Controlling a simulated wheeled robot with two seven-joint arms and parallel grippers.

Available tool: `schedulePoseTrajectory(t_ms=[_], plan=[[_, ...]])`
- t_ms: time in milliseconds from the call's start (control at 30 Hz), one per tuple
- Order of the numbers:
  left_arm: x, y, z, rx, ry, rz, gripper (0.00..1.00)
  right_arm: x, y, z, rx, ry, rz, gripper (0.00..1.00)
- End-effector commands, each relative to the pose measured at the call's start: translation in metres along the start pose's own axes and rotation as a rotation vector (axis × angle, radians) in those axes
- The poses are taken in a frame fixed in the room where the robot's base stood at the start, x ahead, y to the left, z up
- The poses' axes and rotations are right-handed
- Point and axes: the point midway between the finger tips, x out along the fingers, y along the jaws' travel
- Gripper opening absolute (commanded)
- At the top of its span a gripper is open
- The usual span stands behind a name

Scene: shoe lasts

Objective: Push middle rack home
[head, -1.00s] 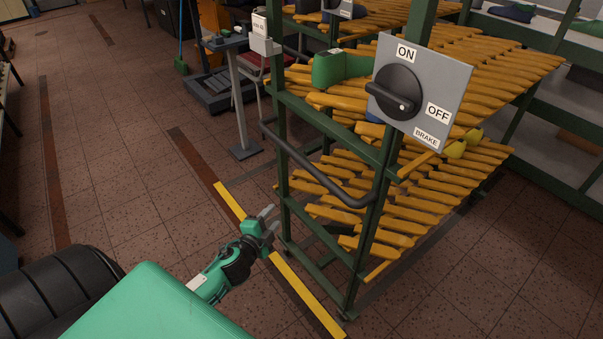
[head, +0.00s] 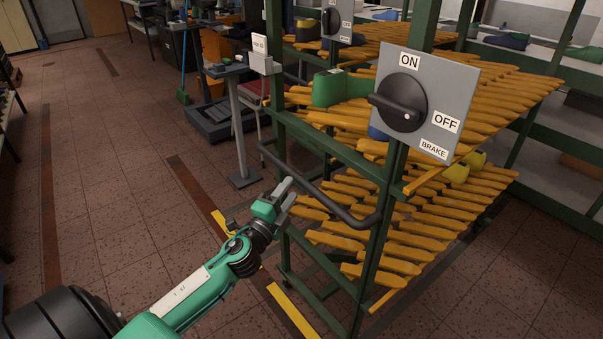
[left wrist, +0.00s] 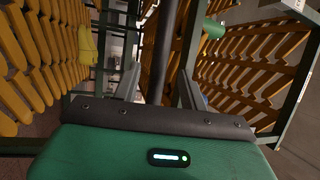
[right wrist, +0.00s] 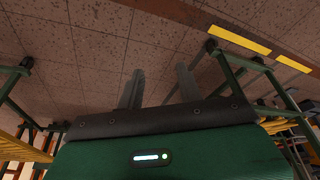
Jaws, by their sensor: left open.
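The near rack (head: 390,190) has a green frame and yellow slatted shelves. A black handle bar (head: 325,190) slants across its near end. On its post is a grey BRAKE plate (head: 452,100) with a black knob (head: 402,102); the knob's white dot faces the OFF side. My left gripper (head: 286,190) is open beside the upper part of the bar. In the left wrist view the bar (left wrist: 160,50) stands between the spread fingers (left wrist: 158,88), with no clear contact. My right gripper (right wrist: 160,88) is open and empty over the floor, outside the head view.
A yellow floor line (head: 292,312) runs beside the rack's foot. A grey pedestal (head: 238,125) stands left of the rack. Another rack with its own brake plate (head: 338,20) is behind. A green last (head: 340,88) sits on the upper shelf. The tiled floor at left is clear.

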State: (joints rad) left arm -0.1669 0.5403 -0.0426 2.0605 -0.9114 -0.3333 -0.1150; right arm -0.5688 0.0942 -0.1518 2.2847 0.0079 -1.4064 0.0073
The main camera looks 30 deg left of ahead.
Motion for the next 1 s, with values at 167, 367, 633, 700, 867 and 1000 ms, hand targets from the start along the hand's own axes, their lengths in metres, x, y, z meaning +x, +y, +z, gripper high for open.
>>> schedulePoseTrajectory(t_ms=[167,367,633,700,867,1000], plan=[[0.028,-0.001,0.0,0.0,-0.001,-0.001,0.43,0.006,0.0,0.001,0.0,-0.009,0.0,0.36],[0.055,-0.001,0.0,0.0,-0.001,0.0,0.43,0.011,0.0,0.001,0.0,-0.011,0.0,0.36],[0.072,0.001,0.0,-0.001,-0.001,0.001,0.43,0.018,0.0,0.004,-0.001,-0.021,0.0,0.36],[0.074,0.001,0.0,-0.001,-0.001,0.002,0.43,0.02,0.0,0.005,-0.001,-0.025,0.0,0.36],[0.074,0.001,0.0,-0.001,-0.001,0.002,0.43,0.021,0.0,0.006,-0.001,-0.027,0.0,0.36],[0.074,0.001,0.0,-0.001,-0.001,0.002,0.31,0.02,0.0,0.005,-0.001,-0.025,0.0,0.36]])
